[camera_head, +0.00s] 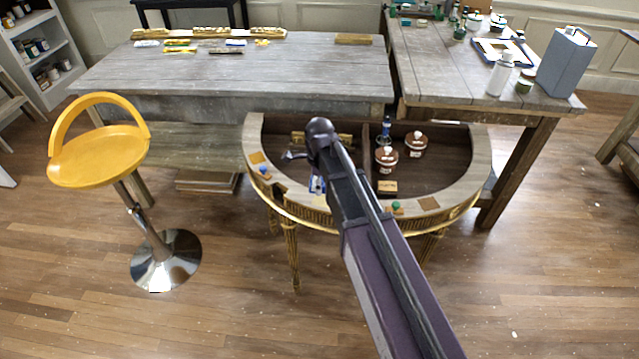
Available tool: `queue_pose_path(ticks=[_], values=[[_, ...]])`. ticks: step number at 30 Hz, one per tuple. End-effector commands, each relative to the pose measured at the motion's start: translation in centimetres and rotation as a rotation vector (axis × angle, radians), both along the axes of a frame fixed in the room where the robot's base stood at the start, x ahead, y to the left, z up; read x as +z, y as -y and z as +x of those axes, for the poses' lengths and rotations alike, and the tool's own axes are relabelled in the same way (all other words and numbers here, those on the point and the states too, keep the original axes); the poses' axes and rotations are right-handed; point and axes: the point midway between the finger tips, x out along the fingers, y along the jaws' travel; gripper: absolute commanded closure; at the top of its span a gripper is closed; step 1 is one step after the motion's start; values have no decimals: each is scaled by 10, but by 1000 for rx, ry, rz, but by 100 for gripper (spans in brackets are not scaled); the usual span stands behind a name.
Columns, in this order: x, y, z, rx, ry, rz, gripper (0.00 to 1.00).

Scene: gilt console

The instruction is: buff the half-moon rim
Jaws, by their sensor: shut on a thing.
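The half-moon console has a pale wooden rim (463,193) around a dark recessed top, with a gilt apron and legs below. The rim curves towards me. My arm hides part of the front rim and the recess. I cannot tell any contact with the rim.
Two brown lidded jars (416,145) and a dark blue bottle (386,128) stand in the recess. On the rim are a blue-knobbed piece (264,170), a green-knobbed piece (396,207) and tan squares (429,203). A yellow stool (100,155) stands left; long tables stand behind.

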Motion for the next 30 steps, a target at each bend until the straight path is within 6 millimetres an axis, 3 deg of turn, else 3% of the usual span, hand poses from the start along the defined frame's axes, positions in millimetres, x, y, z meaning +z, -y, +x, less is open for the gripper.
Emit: queue_pose_path(ticks=[14,30], values=[[4,0,0,0,0,0,60],[34,0,0,0,0,0,60]])
